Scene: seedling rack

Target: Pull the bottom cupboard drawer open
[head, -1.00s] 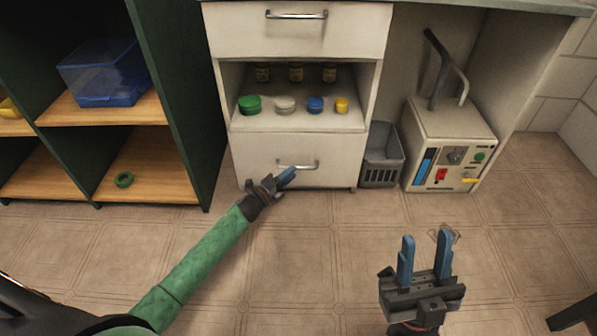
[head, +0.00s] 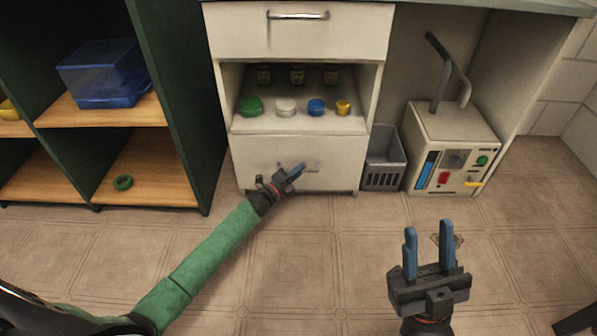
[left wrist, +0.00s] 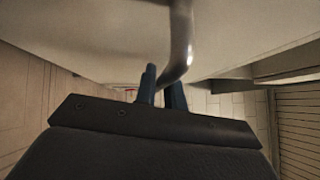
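The bottom cupboard drawer (head: 335,176) has a plain pale front and looks closed, flush with the cupboard. Its metal bar handle (head: 314,166) is partly hidden behind my left gripper (head: 296,172). In the left wrist view the curved handle (left wrist: 182,40) runs down to the two blue fingers of my left gripper (left wrist: 162,88). The fingers are close together, with the bar apparently between them; the exact contact is hard to see. My right gripper (head: 429,252) is open and empty above the floor at lower right.
The top drawer (head: 240,32) is closed. Lidded jars stand on the open shelf (head: 300,123) above the bottom drawer. A grey basket (head: 383,172) and a white machine (head: 452,145) stand to the right. A dark green shelf unit (head: 175,100) stands left. The floor in front is clear.

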